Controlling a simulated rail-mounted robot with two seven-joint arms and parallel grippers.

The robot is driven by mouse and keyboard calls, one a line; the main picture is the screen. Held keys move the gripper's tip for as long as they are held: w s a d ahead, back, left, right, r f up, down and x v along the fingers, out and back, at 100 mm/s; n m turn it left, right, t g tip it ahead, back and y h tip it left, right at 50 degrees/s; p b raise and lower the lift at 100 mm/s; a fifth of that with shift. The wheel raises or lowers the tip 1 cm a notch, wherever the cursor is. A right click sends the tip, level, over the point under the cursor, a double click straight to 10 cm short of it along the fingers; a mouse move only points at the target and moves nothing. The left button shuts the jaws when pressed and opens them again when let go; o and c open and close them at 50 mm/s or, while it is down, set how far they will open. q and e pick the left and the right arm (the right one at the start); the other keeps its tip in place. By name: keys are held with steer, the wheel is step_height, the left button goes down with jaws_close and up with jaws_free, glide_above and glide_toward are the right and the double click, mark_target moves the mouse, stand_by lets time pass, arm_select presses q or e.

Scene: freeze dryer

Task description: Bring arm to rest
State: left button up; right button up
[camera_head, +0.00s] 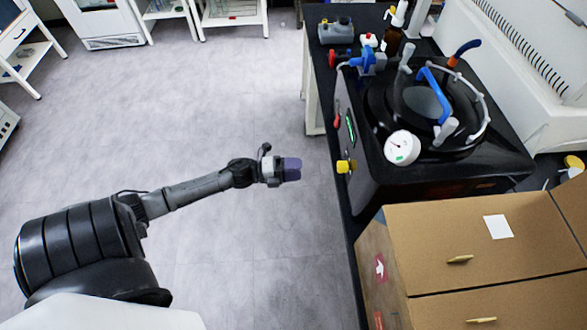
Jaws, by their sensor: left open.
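My left arm comes in from the lower left and stretches out to the right over the open floor. Its gripper (290,169) is at the end, with dark purplish fingers pointing right. It holds nothing that I can see, and the gap between its fingers is hard to make out from here. It is apart from the black freeze dryer (440,177), to the left of the yellow knob (346,166) on the dryer's front. My right gripper is not in view.
The freeze dryer stands on a dark bench (320,105) along the right. A cardboard box (440,235) is at the lower right. A grey pump-like unit (336,32) and a brown bottle (392,38) are at the back. White carts stand at the far left. The grey floor between is clear.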

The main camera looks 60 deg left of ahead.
arm_select(q)
steer(key=shift+a, duration=0.1)
stand_by(0.7)
steer(key=w+a+f+n+g+y, duration=0.1)
steer(key=a+f+n+g+y, duration=0.15)
steer(key=a+n+y, duration=0.8)
steer(key=s+d+n+g+h, duration=0.1)
steer(key=s+d+n+g, duration=0.45)
steer(key=s+d, duration=0.7)
steer(key=s+d+n+g+h, duration=0.1)
steer(key=s+d+n+g, duration=0.5)
steer(key=d, duration=1)
step_height(320, 180, up, 31)
steer(key=s+t+p, duration=0.1)
steer(key=s+p, duration=0.1)
steer(key=p, duration=2.8)
steer(key=shift+s+n+t, duration=0.2)
steer(key=shift+n+t, duration=0.2)
